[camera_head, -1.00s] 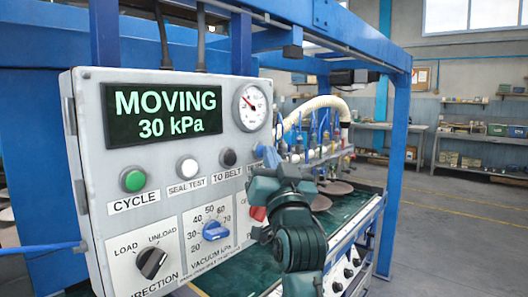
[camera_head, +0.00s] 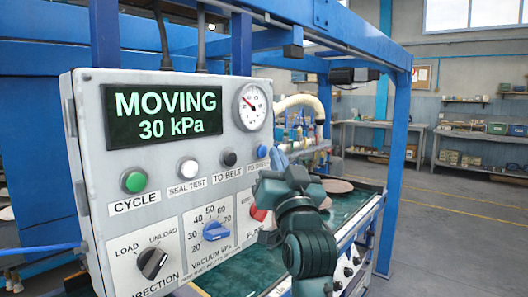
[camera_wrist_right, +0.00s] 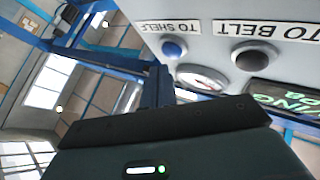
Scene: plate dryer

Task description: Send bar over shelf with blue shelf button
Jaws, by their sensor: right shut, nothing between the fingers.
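The control panel (camera_head: 165,185) fills the left of the head view; its display (camera_head: 165,113) reads MOVING, 30 kPa. The blue shelf button (camera_head: 262,151) is at the right end of the button row. It also shows in the right wrist view (camera_wrist_right: 173,47), labelled TO SHELF. My right gripper (camera_head: 279,158) is shut and empty, just right of and below the button, apart from it in the picture. The bar (camera_head: 308,148), with its pale hose (camera_head: 300,103), is behind the panel and partly hidden by it. My left gripper is not in view.
The black TO BELT button (camera_head: 229,158) is left of the blue one. A red knob (camera_head: 257,213) is below, partly covered by my arm. Blue frame posts stand around; open floor lies right.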

